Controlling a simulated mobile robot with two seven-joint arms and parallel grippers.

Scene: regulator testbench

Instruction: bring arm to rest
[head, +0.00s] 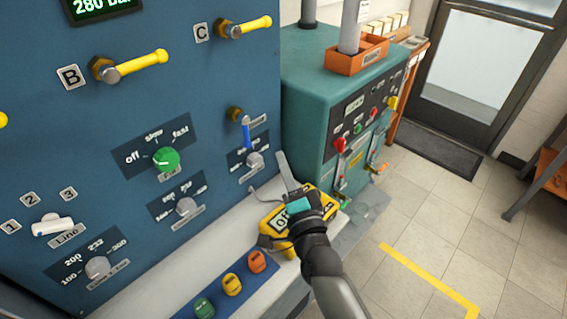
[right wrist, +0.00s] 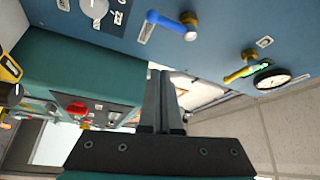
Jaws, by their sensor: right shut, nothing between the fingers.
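My right gripper (head: 282,158) is shut and empty. In the head view it is over the right end of the white ledge, in front of the blue panel (head: 110,130). Its arm comes up from the bottom edge and hides part of a yellow device (head: 272,222) on the ledge; I cannot tell whether they touch. In the right wrist view the two fingers (right wrist: 161,78) stand side by side, closed, with nothing between them. My left gripper is not in either view.
The panel carries yellow levers (head: 137,67), a green knob (head: 166,159) and a blue lever (head: 246,133). Green, yellow and orange tags (head: 232,284) lie on the white ledge (head: 180,275). A teal cabinet (head: 300,75) stands to the right, with open tiled floor (head: 430,220) beyond.

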